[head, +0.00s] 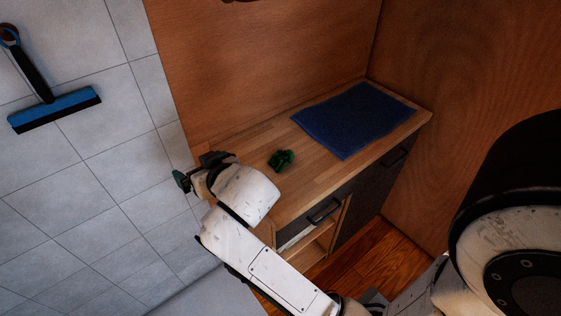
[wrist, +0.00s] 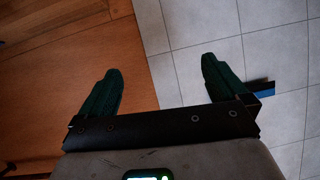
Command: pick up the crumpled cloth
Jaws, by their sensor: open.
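A small dark green crumpled cloth (head: 281,160) lies on the wooden countertop (head: 317,180) in the head view, left of a flat blue mat. My gripper (head: 182,180) is at the left end of the counter, left of the cloth and apart from it, pointing toward the tiled wall. In the wrist view my gripper (wrist: 162,72) shows two green fingers spread wide with nothing between them. The cloth is not in the wrist view. In the head view my arm hides part of the counter's near left side.
The blue mat (head: 354,119) covers the counter's right part. Wooden panels (head: 270,60) rise behind and right of it. A blue squeegee (head: 55,108) is on the grey tiled wall (head: 95,150). Drawers with dark handles (head: 322,211) and an open shelf are below the countertop.

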